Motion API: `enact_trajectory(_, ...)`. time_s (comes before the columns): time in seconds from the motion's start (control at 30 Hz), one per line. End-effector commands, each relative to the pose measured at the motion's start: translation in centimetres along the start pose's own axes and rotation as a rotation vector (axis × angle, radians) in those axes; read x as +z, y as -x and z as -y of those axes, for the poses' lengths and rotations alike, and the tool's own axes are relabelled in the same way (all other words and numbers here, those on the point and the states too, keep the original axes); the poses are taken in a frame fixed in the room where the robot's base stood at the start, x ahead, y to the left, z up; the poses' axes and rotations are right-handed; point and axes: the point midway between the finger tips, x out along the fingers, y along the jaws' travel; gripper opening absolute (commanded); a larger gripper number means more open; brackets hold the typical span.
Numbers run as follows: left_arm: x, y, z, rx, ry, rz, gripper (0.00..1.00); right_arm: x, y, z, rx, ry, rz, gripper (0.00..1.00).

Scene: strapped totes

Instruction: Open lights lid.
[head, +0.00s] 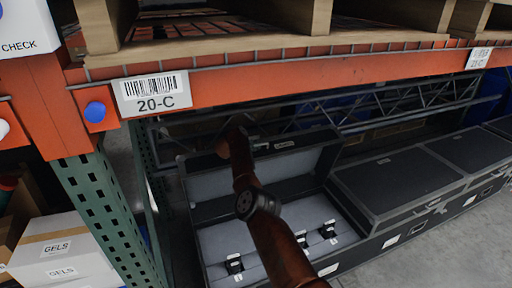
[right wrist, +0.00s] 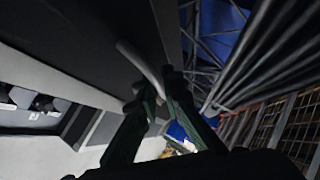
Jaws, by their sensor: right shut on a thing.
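A black case (head: 207,255) with grey lining stands open below the rack beam. Its lid (head: 300,163) is raised on its far side, tilted back, showing a grey inside. A small label on the lid is too small to read. Several small black fixtures (head: 235,264) with white tags sit in the case. My right arm reaches over the case, and my right gripper (head: 235,143) is at the lid's raised edge. In the right wrist view its fingers (right wrist: 161,88) are shut on a grey bar-like handle (right wrist: 135,58) on the dark lid. My left gripper is not in view.
The orange beam (head: 235,77) labelled 20-C runs low above the case, with a green upright (head: 105,205) at its left. Closed black cases (head: 395,178) stand to the right. Metal trusses (head: 360,105) lie behind. White GELS boxes (head: 62,255) are at left.

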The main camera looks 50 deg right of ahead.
Motion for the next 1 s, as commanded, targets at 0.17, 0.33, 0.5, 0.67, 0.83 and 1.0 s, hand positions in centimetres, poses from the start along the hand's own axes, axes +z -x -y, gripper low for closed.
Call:
enact_trajectory(0.17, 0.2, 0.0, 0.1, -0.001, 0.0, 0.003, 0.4, -0.4, -0.2, -0.2, 0.005, -0.001, -0.007, 0.18)
enact_trajectory(0.33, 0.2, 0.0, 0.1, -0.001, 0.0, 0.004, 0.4, -0.1, -0.1, -0.2, 0.004, -0.001, -0.003, 0.25)
enact_trajectory(0.5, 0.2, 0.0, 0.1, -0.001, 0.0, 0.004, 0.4, 0.1, 0.0, -0.2, 0.004, 0.001, -0.001, 0.25)
enact_trajectory(0.67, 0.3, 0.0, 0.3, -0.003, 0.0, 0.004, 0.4, 0.1, 0.0, -0.2, 0.004, 0.001, 0.0, 0.25)
enact_trajectory(0.83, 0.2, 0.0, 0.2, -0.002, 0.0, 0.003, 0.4, 0.2, 0.3, -0.1, 0.005, 0.001, -0.004, 0.25)
enact_trajectory(1.0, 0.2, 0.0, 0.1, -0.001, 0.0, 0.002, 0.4, 0.1, 1.1, -0.1, 0.005, 0.001, -0.009, 0.25)
